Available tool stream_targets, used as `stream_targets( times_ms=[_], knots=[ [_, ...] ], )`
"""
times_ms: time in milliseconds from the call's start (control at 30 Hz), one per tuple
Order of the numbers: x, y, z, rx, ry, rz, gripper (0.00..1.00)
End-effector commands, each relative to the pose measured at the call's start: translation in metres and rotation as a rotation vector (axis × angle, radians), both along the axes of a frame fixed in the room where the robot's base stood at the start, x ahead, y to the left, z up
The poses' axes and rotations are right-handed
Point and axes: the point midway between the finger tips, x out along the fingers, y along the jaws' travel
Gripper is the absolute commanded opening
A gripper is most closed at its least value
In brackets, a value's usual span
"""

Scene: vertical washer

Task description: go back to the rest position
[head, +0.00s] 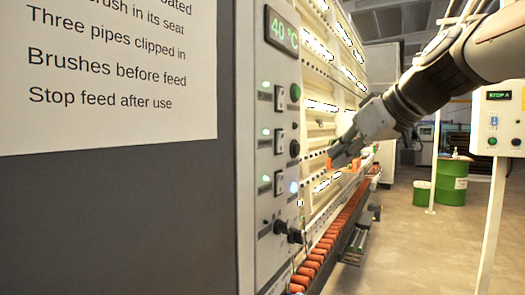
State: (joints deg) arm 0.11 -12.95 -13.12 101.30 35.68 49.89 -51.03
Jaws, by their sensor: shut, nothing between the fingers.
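My gripper (343,152) is at the end of my arm, which reaches in from the upper right. It is seen from behind and the side, in front of the cream washer frame (318,125). The fingers are shut and hold nothing. An orange part (357,163) shows just beside and behind the fingertips; I cannot tell whether they touch it. The washer's control panel (279,110) has a green display reading 40 °C, several lit lamps, switches and black knobs.
A row of orange rollers (322,247) runs along the washer's lower edge. A grey wall with a white notice (105,75) fills the left. At right stand a control box on a post (500,118) and green drums (452,182). The floor between is clear.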

Motion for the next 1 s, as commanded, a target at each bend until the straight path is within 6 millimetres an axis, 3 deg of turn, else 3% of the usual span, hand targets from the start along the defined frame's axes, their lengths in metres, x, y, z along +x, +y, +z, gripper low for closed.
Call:
stream_targets(
  times_ms=[467, 567, 633, 800, 1000],
  knots=[
    [-0.007, 0.003, -0.006, 0.006, 0.018, -0.005, 0.00],
    [-0.032, 0.009, -0.026, 0.016, 0.078, -0.028, 0.00],
    [-0.061, 0.016, -0.050, 0.023, 0.145, -0.058, 0.00],
    [-0.144, 0.027, -0.125, 0.004, 0.325, -0.175, 0.00],
    [-0.219, 0.020, -0.198, -0.062, 0.450, -0.325, 0.00]
  ],
)
